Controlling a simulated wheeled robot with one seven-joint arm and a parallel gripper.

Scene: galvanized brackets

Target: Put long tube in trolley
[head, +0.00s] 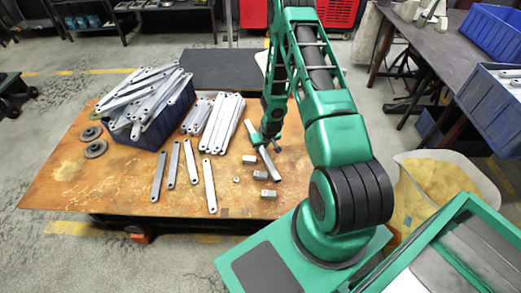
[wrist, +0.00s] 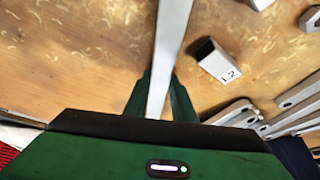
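The long tube (head: 268,163), a plain pale grey metal bar, lies at a slant under my gripper at the right part of the wooden table. In the wrist view the tube (wrist: 170,40) runs between the two green fingers. My gripper (head: 265,140) appears shut on it (wrist: 160,95), with both fingers close against its sides. I cannot tell whether the tube touches the table. A green-framed open bin (head: 418,247) with grey sheets inside stands at the lower right; I cannot tell whether it is the trolley.
The wooden table (head: 105,185) holds a blue crate (head: 140,134) heaped with bars, several loose flat bars (head: 210,187) and small metal blocks (head: 268,194). One block (wrist: 218,62) lies right of the tube in the wrist view. A yellow-stained sack or tub (head: 440,180) stands at the right.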

